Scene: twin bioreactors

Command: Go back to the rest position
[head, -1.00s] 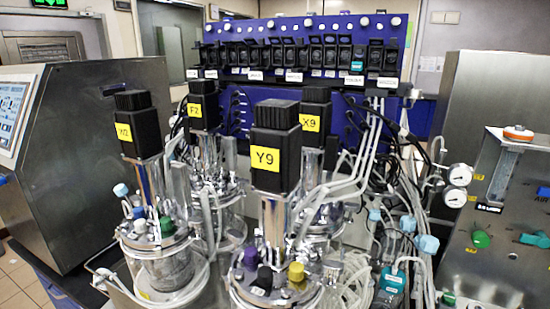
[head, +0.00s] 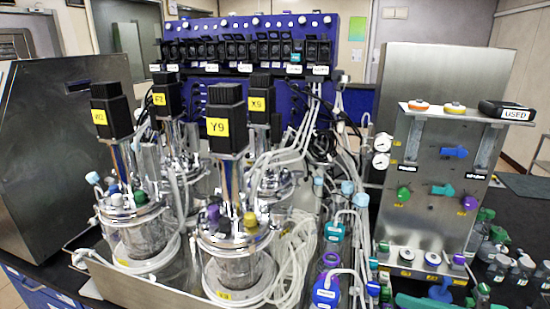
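My gripper and arm do not show in the head view. Several glass bioreactor vessels with black motor heads stand in a metal tray (head: 140,285). The front motor labelled Y9 (head: 228,118) is at the centre. The motor labelled X9 (head: 261,98) is behind it to the right. The motor labelled W2 (head: 110,112) is at the left, and another yellow-labelled motor (head: 166,96) stands behind it. Tubes hide parts of the vessels.
A blue pump rack (head: 260,48) stands behind the vessels. A steel panel with gauges and valves (head: 425,200) is at the right, with a black box labelled USED (head: 507,110) on top. A steel cabinet (head: 50,170) stands at the left. Small bottles (head: 520,268) stand at the lower right.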

